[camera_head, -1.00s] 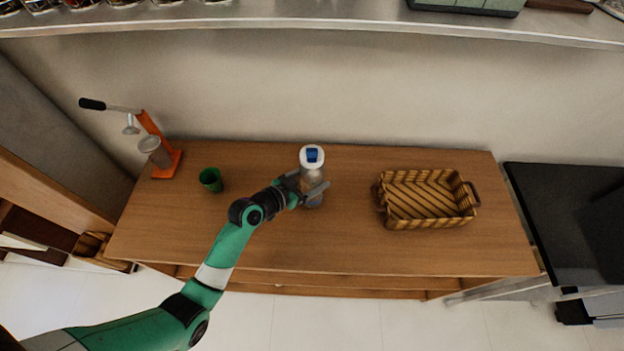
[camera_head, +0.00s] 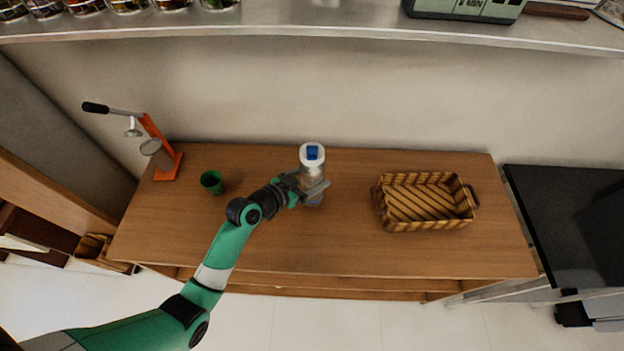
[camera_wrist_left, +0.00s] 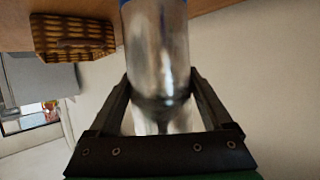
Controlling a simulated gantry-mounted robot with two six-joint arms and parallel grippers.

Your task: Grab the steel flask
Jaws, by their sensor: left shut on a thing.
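The steel flask (camera_head: 312,170) stands upright on the wooden table, with a white and blue lid on top. My left gripper (camera_head: 314,188) is shut on its body from the lower left. In the left wrist view the shiny flask (camera_wrist_left: 158,50) sits between the two fingers of my left gripper (camera_wrist_left: 160,98), which touch or nearly touch its sides. Part of the flask's lower body is hidden behind the fingers in the head view. My right gripper is not in view.
A woven basket (camera_head: 425,218) is on the table's right side. A green cup (camera_head: 211,182) and an orange lever press (camera_head: 160,150) are on the left. The wooden table (camera_head: 340,240) is clear in front. A metal shelf (camera_head: 300,25) runs above the back wall.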

